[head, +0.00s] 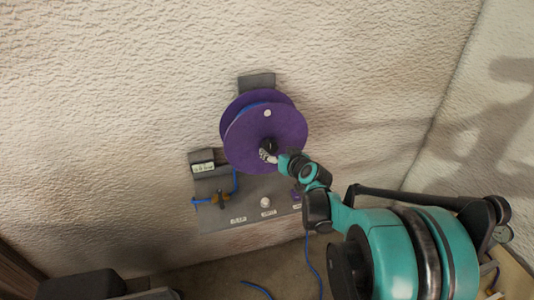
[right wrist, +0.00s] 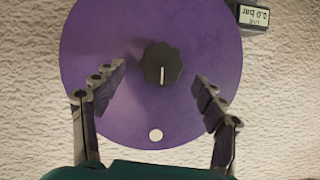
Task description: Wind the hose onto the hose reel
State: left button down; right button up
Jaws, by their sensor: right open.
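The purple hose reel (head: 285,122) is mounted on the textured wall, and its round face fills much of the right wrist view (right wrist: 205,50). A black knob (right wrist: 162,64) with a white line sits at the reel's centre. My right gripper (right wrist: 160,88) is open, with one finger on each side of the knob and apart from it in the picture. In the head view the right gripper (head: 267,155) is in front of the reel's hub. The blue hose (head: 313,265) hangs below the panel and runs on the floor. My left gripper is not in view.
A grey panel (head: 250,208) below the reel carries labels, a white knob (head: 266,202) and a brass valve (head: 221,199) with blue tubing. A gauge box reading 0.0 bar (right wrist: 254,16) is beside the reel. A dark box (head: 82,285) stands at lower left.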

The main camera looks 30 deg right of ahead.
aim_at(271, 149)
jog(key=b+x, duration=0.1)
jog(key=x, duration=0.3)
jog(key=shift+w+a+f, duration=0.1)
jog(key=shift+w+f, duration=0.3)
jog(key=shift+w, duration=0.45)
grip_shut()
jog(key=shift+b, duration=0.3)
